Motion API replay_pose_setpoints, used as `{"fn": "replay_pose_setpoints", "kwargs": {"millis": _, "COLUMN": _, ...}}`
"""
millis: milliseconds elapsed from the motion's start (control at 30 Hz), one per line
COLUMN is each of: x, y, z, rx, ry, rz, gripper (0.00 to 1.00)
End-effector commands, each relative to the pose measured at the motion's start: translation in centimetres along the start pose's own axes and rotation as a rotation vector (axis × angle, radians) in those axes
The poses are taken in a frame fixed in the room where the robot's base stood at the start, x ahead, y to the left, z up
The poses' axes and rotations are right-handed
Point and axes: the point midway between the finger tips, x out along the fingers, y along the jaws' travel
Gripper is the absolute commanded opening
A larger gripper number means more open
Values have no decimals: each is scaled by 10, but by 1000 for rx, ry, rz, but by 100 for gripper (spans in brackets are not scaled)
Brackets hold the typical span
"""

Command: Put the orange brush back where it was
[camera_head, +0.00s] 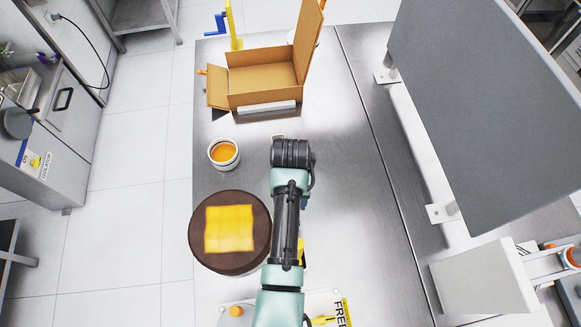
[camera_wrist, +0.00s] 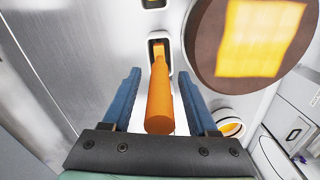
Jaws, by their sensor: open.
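The orange brush (camera_wrist: 160,103) shows in the wrist view as an orange handle with its rounded end toward the camera. Its far end sits at a pale-rimmed slot (camera_wrist: 152,37) with a dark inside; how deep it goes in, I cannot tell. My gripper (camera_wrist: 159,76) is open, with one blue finger on each side of the handle. Gaps show between the handle and both fingers. In the head view my arm covers the gripper, and I cannot make out the brush there.
A brown round object with a yellow square (camera_head: 256,260) stands left of my arm on the steel table (camera_head: 355,200). A white cup with orange contents (camera_head: 221,164) and an open cardboard box (camera_head: 262,80) are farther back. A large grey panel (camera_head: 490,110) rises at right.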

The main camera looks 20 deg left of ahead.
Motion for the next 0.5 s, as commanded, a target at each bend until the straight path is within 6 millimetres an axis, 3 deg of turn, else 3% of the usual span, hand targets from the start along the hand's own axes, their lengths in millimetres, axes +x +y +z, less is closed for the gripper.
{"fn": "replay_pose_setpoints", "kwargs": {"millis": 267, "x": -27, "y": 0, "z": -1, "rx": 0, "ry": 4, "rz": 0, "gripper": 59}}
{"fn": "replay_pose_setpoints", "kwargs": {"millis": 500, "x": -84, "y": 0, "z": -2, "rx": -1, "ry": 8, "rz": 0, "gripper": 59}}
